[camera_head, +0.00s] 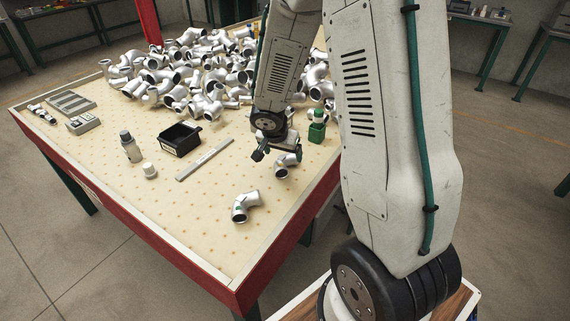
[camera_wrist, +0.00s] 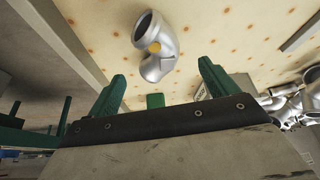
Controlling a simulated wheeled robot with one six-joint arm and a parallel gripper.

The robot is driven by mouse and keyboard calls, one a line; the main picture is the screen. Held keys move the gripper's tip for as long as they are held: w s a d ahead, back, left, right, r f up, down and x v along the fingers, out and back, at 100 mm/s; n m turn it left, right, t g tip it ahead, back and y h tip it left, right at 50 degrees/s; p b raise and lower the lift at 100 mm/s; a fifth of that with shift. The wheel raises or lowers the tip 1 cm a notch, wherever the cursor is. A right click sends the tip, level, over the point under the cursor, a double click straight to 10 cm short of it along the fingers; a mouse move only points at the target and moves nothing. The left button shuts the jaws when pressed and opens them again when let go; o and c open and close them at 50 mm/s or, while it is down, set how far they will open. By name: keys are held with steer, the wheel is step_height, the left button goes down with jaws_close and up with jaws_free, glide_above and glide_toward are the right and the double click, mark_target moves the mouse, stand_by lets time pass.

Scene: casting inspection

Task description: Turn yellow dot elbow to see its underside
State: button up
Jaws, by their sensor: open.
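The yellow dot elbow (camera_wrist: 160,62) is a silver curved pipe with a round yellow dot on its side. In the wrist view it lies on the dotted tabletop, ahead of and between my green fingers, with one open end toward the top. My gripper (camera_wrist: 162,78) is open and empty, and the elbow is apart from its fingers.
A large pile of elbows (camera_head: 190,75) fills the back. A black bin (camera_head: 180,139), metal ruler (camera_head: 204,160), spray bottle (camera_head: 131,147) and green bottle (camera_head: 317,127) stand around. The front left tabletop is clear.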

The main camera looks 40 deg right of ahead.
mark_target(285, 160)
steer(key=x, duration=0.4)
steer(key=shift+s+a+f, duration=0.1)
steer(key=shift+s+f, duration=0.1)
steer(key=shift+f, duration=0.05)
steer(key=shift+w+f, duration=0.2)
steer(key=shift+f, duration=0.3)
steer(key=c, duration=1.8)
